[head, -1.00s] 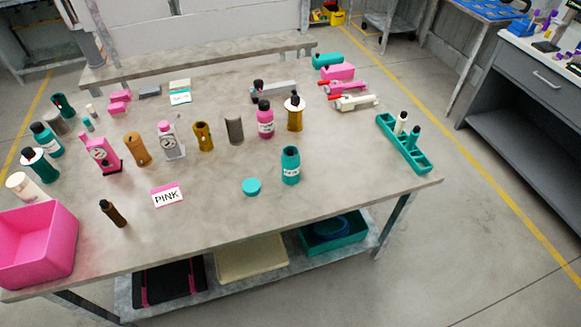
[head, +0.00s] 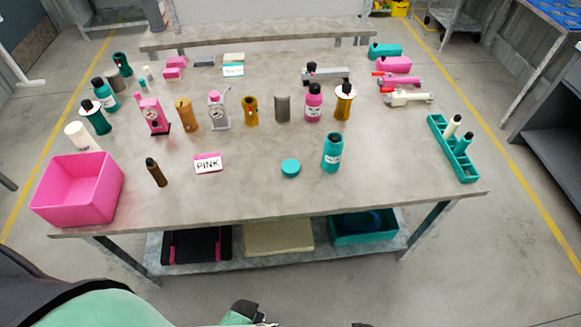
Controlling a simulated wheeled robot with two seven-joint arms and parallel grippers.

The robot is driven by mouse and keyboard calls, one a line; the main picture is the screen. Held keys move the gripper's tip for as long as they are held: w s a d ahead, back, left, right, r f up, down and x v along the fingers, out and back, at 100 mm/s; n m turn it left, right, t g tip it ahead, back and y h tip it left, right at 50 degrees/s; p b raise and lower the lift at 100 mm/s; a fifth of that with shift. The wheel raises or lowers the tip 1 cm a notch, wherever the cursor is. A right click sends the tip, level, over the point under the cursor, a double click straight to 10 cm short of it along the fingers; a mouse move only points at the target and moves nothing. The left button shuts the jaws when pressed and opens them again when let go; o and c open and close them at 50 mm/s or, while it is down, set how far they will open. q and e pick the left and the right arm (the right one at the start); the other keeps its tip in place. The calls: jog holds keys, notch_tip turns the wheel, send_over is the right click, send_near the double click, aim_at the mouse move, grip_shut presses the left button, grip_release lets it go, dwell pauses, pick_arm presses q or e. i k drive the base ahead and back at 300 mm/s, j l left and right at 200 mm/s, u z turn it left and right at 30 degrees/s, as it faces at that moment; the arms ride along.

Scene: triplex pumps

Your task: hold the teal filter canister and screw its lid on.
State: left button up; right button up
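The teal filter canister (head: 332,153) stands upright on the table, right of centre near the front. It has a pale label on its side. A flat round teal lid (head: 290,168) lies on the tabletop just left of the canister, apart from it. Parts of my own arm show along the bottom edge of the head view, below the table front. No gripper fingers can be made out, and nothing of mine touches the canister or lid.
The table (head: 250,195) is bare around the canister and lid. Several bottles stand behind. A teal rack (head: 455,150) is at the right.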

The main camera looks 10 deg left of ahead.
aim_at(332, 151)
jog(key=l+u, duration=0.1)
jog(key=l, duration=0.4)
jog(key=l+u, duration=0.15)
jog(key=l, duration=0.35)
jog(key=l+u, duration=0.1)
jog(key=l, duration=0.4)
jog(key=k+l+u, duration=0.15)
jog(key=l, duration=0.35)
jog(key=l+u, duration=0.1)
jog(key=l, duration=0.4)
jog(key=k+l+u, duration=0.15)
jog(key=l, duration=0.35)
